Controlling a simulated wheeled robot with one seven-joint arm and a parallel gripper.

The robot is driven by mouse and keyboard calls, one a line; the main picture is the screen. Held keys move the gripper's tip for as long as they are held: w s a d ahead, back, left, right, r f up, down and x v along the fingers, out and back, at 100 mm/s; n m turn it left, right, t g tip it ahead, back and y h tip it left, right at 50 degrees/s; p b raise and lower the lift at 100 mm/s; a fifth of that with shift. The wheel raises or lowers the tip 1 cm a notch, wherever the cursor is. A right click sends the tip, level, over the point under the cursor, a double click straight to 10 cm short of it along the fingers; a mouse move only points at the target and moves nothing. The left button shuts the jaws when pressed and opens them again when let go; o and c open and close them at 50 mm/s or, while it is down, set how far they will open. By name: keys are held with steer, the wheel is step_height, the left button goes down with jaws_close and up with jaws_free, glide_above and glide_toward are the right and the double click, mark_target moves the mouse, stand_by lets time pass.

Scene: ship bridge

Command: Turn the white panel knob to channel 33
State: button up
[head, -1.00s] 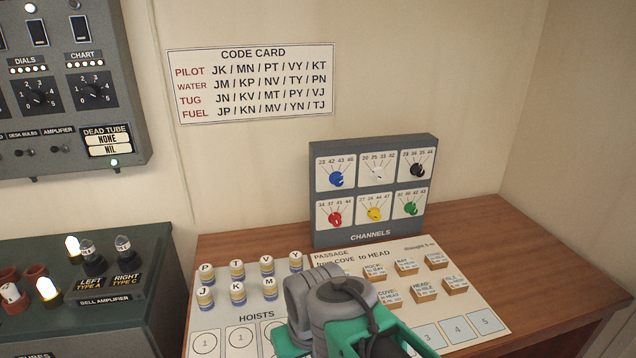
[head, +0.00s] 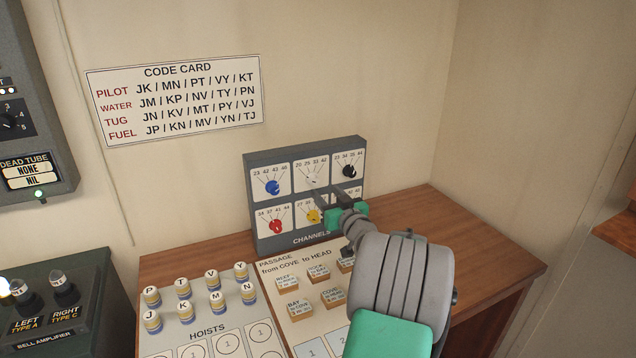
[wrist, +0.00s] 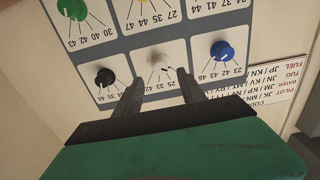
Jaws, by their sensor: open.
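The channels panel (head: 258,237) stands upright on the wooden desk with two rows of coloured knobs. The white knob (head: 311,179) is in the middle of its top row, under the numbers 20, 25, 33 and 42. In the upside-down wrist view the white knob (wrist: 157,62) shows between the tips of my gripper's fingers. My gripper (head: 324,190) is open in front of the panel, and in the wrist view its two fingers (wrist: 160,77) straddle the knob's card without visibly closing on it. I cannot tell exactly which number the knob points to.
A blue knob (head: 272,187) and a black knob (head: 348,171) flank the white one; a red knob (head: 276,227) and a yellow knob (head: 314,216) are below. My arm hides part of the bottom right. Several lettered cylinders and wooden blocks stand on the desk chart in front.

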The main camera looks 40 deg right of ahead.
mark_target(316, 182)
steer(key=p+x, duration=0.1)
steer(key=x, duration=0.4)
steer(key=shift+w, duration=0.35)
jaws_close()
